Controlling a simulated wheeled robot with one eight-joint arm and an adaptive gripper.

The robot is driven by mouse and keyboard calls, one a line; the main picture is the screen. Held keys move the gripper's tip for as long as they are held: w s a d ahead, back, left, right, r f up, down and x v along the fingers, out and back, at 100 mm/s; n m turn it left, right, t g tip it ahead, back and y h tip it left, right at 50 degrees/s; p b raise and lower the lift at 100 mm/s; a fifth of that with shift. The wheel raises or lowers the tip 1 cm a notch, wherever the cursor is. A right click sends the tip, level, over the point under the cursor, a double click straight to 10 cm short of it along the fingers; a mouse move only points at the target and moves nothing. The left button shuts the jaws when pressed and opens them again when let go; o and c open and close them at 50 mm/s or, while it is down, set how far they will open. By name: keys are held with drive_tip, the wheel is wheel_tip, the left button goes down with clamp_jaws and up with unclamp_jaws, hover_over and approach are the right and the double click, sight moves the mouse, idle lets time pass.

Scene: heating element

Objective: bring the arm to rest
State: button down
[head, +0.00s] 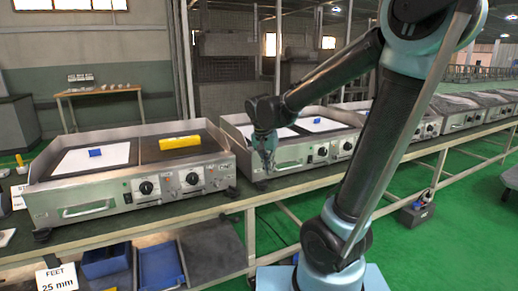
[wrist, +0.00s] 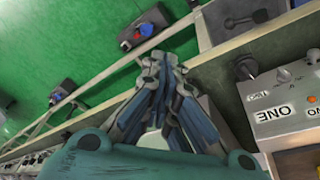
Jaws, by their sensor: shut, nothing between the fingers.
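My gripper (head: 264,160) hangs at the end of my raised, bent arm in the head view, in front of the second griddle unit and above the bench's front edge. In the wrist view the fingers of my gripper (wrist: 158,62) come together at the tips, with nothing held between them. The fingertips appear apart from the bench, though the exact gap is hard to judge.
The bench (head: 228,197) carries a row of steel units. The nearest unit (head: 122,184) holds a yellow block (head: 180,142) and a blue block (head: 95,152). Blue bins (head: 160,264) sit on the lower shelf.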

drive_tip(key=s+d+f+n+y, duration=0.1)
drive_tip(key=s+d+f+n, duration=0.1)
drive_tip(key=s+d+f, duration=0.2)
drive_tip(key=s+d+f+n, duration=0.2)
drive_tip(key=s+d+f, duration=0.1)
drive_tip(key=s+d, duration=0.8)
drive_tip(key=shift+s+f+n+y, duration=0.4)
drive_tip(key=shift+s, duration=1.2)
drive_tip(key=shift+d, duration=0.1)
drive_tip(key=shift+w+f, duration=0.2)
drive_tip(key=shift+w, duration=0.25)
